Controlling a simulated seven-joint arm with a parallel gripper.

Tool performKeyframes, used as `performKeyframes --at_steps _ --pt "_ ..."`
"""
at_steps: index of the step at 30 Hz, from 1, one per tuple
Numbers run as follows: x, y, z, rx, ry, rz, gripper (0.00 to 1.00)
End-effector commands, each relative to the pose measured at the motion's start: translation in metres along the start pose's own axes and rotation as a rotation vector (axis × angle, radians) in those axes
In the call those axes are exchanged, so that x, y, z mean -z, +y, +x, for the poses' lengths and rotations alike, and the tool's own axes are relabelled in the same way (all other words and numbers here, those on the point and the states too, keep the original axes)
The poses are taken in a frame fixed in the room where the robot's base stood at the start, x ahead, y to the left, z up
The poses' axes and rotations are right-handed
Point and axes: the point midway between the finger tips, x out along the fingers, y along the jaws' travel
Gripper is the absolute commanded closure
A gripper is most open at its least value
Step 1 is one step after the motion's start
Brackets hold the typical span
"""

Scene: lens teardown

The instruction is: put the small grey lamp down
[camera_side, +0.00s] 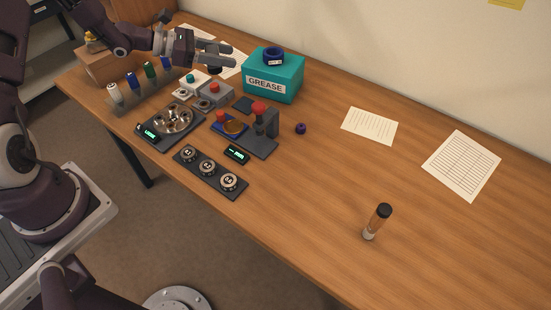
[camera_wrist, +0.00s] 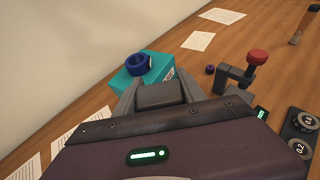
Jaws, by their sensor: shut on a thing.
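My gripper (camera_side: 228,55) is in the air at the upper left of the side view, left of the teal grease box (camera_side: 273,78). It is shut on the small grey lamp. The lamp (camera_side: 215,69) shows only as a small dark piece at the fingers in the side view. In the wrist view a dark grey block (camera_wrist: 162,94) sits between the fingers; most of the lamp's shape is hidden, and its tilt cannot be told.
A blue ring (camera_side: 273,56) sits on the grease box. A red-knobbed press (camera_side: 262,125), a dish tray (camera_side: 172,124), numbered dials (camera_side: 207,167) and several bottles (camera_side: 133,84) crowd the left.

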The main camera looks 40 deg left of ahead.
Motion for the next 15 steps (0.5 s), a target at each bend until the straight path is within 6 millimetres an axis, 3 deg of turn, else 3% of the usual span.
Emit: performKeyframes --at_steps 1,6,10,15 --pt "-0.009 -0.033 -0.001 0.083 0.000 0.035 1.00" --pt "-0.035 -0.143 0.003 0.421 0.000 0.176 1.00" --pt "-0.044 -0.213 0.004 0.690 0.000 0.286 1.00" --pt "-0.038 -0.286 -0.006 1.044 0.000 0.430 1.00"
